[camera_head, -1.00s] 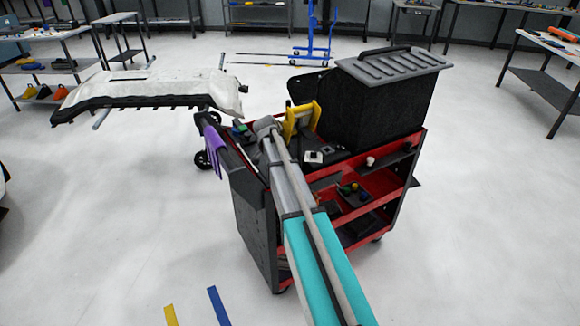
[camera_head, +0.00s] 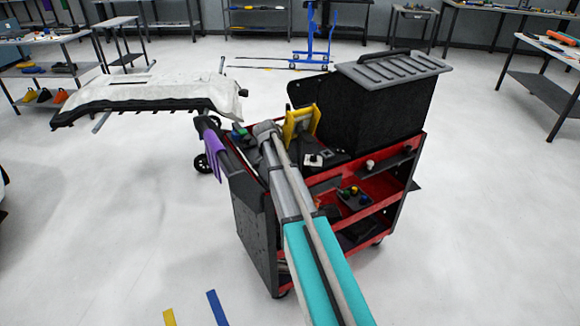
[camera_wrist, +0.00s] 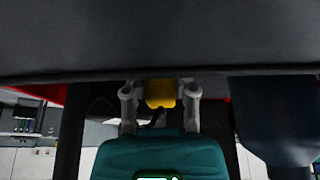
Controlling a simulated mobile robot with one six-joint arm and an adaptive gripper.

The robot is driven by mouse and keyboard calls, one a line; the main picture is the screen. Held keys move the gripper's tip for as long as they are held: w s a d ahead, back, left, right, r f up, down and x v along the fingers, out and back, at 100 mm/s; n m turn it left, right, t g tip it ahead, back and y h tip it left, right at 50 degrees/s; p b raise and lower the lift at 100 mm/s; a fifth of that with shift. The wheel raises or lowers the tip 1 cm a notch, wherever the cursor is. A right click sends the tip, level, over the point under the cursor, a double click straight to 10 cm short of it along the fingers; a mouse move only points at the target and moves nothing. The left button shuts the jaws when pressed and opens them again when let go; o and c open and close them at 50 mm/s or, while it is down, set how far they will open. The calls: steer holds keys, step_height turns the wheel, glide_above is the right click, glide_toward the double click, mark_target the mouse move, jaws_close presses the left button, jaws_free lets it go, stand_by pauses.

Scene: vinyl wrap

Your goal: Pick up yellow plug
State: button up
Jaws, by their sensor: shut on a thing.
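In the wrist view, my gripper (camera_wrist: 160,96) has its two grey fingers closed on the sides of a yellow plug (camera_wrist: 160,92). The plug's upper end meets the edge of a large dark surface, and I cannot tell whether they touch. A dark, cord-like shape shows just below the plug. In the head view, my arm reaches over the red and black cart, and my gripper and the held plug cannot be made out there.
The red and black cart (camera_head: 250,235) carries a black box with a grey lid (camera_head: 395,65) and a yellow item (camera_head: 300,120). Small coloured pieces (camera_head: 354,192) sit on its side shelf. A white bumper (camera_head: 150,92) rests on a stand at left. The foreground floor is mostly clear.

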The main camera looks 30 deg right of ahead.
steer(key=shift+c, duration=0.6)
steer(key=shift+r, duration=0.15)
step_height(320, 180, up, 28)
steer(key=p, duration=2.8)
steer(key=shift+f, duration=0.2)
step_height(320, 180, down, 5)
steer(key=b, duration=0.5)
steer(key=shift+w, duration=0.1)
